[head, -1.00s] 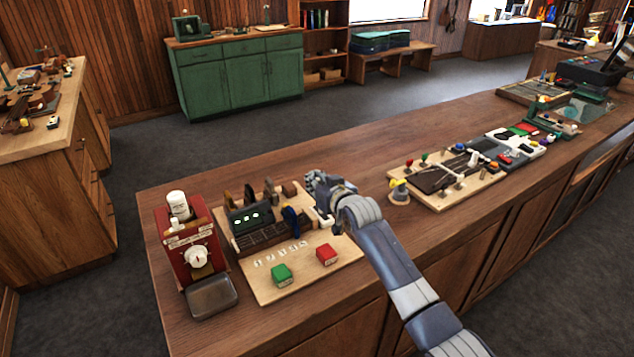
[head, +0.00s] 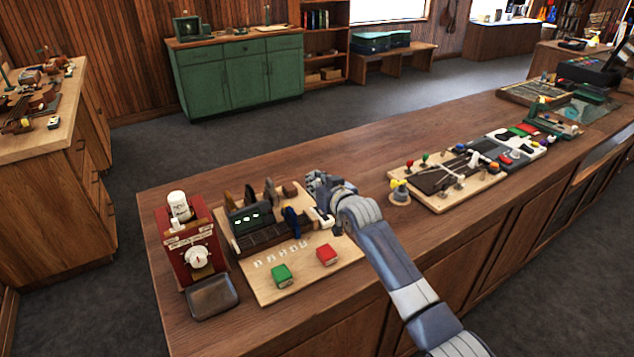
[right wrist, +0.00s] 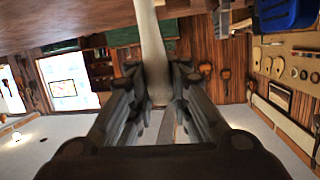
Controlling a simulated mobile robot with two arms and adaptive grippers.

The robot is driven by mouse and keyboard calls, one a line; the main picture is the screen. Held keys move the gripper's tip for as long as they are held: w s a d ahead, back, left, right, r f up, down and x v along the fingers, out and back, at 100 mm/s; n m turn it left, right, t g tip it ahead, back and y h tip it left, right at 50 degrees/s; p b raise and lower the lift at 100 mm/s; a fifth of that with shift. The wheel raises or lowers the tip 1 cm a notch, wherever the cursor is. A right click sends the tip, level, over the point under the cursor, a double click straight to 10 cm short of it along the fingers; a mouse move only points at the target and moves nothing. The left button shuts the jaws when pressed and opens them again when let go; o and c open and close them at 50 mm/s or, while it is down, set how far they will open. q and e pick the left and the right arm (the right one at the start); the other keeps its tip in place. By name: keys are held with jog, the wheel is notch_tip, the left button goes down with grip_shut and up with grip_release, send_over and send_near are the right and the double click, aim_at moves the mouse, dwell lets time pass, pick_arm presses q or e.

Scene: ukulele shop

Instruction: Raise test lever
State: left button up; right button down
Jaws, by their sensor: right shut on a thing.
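The test device on a light wooden board (head: 345,250) stands on the counter, with a dark panel carrying small green lights, a blue part (head: 290,223), a green block (head: 281,275) and a red block (head: 326,255). My right gripper (head: 318,192) is at its right side, above a pale lever end (head: 325,222). In the right wrist view, my right gripper (right wrist: 160,98) is shut on a pale bar (right wrist: 152,45), which looks like the test lever. The gripper hides much of the lever in the head view. My left gripper is not in view.
A red box with a white dial (head: 198,257) and a dark tray (head: 213,297) stand left of the board. A yellow-topped knob (head: 399,192) and a panel of small levers (head: 447,180) are to the right. Bare counter lies behind the device.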

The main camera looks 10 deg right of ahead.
jog(key=c, duration=1.8)
grip_release()
jog(key=shift+a+f, duration=0.2)
jog(key=shift+f, duration=0.1)
jog(key=o, duration=0.3)
jog(key=shift+w+a, duration=0.1)
jog(key=shift+r, duration=0.1)
jog(key=shift+s+d, duration=0.2)
jog(key=shift+d, duration=0.05)
jog(key=v, duration=1.1)
jog(key=shift+s+r, duration=0.15)
jog(key=shift+s, duration=0.15)
